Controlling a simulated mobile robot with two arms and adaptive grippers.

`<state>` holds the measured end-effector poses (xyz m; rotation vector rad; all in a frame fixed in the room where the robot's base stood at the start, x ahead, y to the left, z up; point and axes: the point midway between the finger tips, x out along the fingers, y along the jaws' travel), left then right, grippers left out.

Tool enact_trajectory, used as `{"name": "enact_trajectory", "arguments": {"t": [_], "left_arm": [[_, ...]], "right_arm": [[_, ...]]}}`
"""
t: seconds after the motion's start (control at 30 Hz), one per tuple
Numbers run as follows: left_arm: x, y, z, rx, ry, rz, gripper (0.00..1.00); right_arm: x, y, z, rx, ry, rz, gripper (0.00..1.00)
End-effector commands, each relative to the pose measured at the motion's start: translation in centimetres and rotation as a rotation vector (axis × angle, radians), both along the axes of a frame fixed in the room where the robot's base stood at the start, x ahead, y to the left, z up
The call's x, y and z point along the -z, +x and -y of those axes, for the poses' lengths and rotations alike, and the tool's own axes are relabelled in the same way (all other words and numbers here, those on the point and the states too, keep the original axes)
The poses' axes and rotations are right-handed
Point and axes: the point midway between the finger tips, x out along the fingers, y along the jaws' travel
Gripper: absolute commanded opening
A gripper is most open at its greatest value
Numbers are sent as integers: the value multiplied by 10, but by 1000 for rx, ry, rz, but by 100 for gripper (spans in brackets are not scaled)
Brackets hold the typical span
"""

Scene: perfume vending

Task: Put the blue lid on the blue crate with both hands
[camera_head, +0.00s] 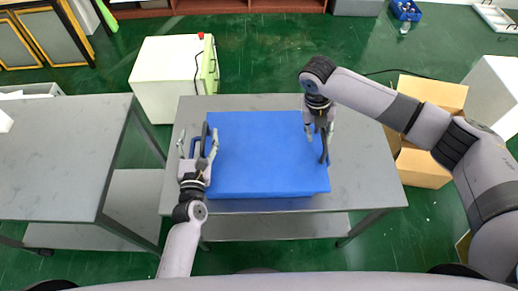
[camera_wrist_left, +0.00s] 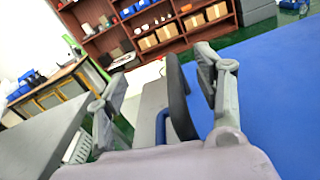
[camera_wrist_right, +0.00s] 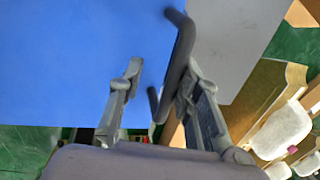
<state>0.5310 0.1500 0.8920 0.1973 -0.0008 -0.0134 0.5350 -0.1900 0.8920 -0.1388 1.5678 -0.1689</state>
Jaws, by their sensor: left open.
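The blue lid (camera_head: 265,150) is a flat blue panel with dark handles at its left and right sides. It lies level over the blue crate, hiding most of it; a blue edge (camera_head: 262,195) shows at the front. I cannot tell how fully the lid sits on it. My left gripper (camera_head: 198,141) is open, with the lid's left dark handle (camera_wrist_left: 178,95) between its fingers, close to the inner one. My right gripper (camera_head: 319,133) is open at the right side. The right dark handle (camera_wrist_right: 179,55) passes between its fingers, close to the outer one.
The lid and crate are on a grey table (camera_head: 365,170), bare on the right. Another grey table (camera_head: 60,150) stands at left. A white cabinet (camera_head: 160,75) stands behind, and an open cardboard box (camera_head: 425,165) is on the floor to the right.

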Motion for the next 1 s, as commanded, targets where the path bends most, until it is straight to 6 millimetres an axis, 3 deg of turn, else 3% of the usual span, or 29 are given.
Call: {"name": "enact_trajectory", "arguments": {"t": [0.53,0.7,1.0], "left_arm": [[2,-101,-1,3,1,-6,62],[1,-114,-1,2,0,-4,62],[1,-116,-1,1,0,-3,62]], "right_arm": [[0,0,0,-1,1,0,30],[0,0,0,0,1,0,30],[0,0,0,0,0,0,31]]}}
